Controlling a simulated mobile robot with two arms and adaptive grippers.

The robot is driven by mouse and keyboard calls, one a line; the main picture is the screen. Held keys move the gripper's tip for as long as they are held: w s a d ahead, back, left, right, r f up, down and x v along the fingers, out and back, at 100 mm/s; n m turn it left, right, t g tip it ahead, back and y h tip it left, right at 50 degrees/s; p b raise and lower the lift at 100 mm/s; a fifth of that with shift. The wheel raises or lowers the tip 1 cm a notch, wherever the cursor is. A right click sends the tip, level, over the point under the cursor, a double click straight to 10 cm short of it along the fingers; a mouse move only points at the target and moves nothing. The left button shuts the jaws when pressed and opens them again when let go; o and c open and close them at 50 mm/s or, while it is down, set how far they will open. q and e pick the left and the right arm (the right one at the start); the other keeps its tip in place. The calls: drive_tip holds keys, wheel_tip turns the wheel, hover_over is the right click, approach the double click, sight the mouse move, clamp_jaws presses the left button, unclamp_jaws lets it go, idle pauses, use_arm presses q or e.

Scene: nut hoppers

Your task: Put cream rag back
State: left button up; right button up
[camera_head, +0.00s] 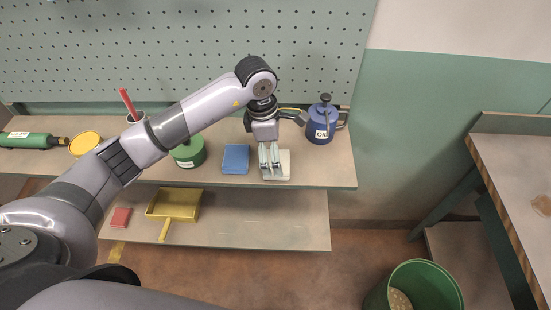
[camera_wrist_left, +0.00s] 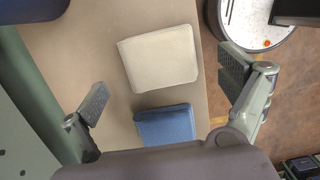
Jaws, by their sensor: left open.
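The cream rag (camera_head: 284,158) lies flat and folded on the upper shelf, partly hidden by my left gripper (camera_head: 270,168) in the head view. The whole cream rag (camera_wrist_left: 160,58) shows in the left wrist view, beside the blue rag (camera_wrist_left: 166,124). The blue rag (camera_head: 236,158) lies just left of it in the head view. My left gripper (camera_wrist_left: 165,84) is open, with its fingers spread wide over the cream rag and nothing between them. I cannot tell how far above the rag the fingertips are. My right gripper is not in view.
A blue oil can (camera_head: 321,122) stands right of the rag, and a green tin (camera_head: 189,153) stands to the left. A pegboard (camera_head: 180,45) rises behind the upper shelf (camera_head: 335,170). The lower shelf (camera_head: 270,222) holds a yellow dustpan (camera_head: 175,205) and a red block (camera_head: 121,217).

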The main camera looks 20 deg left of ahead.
sight(269, 161)
use_arm(q)
wheel_tip(269, 161, up, 9)
drive_tip(key=a+b, duration=0.1)
drive_tip(key=b, duration=0.1)
drive_tip(key=shift+s, duration=0.15)
drive_tip(key=shift+s+a+f, duration=0.1)
drive_tip(key=shift+f, duration=0.05)
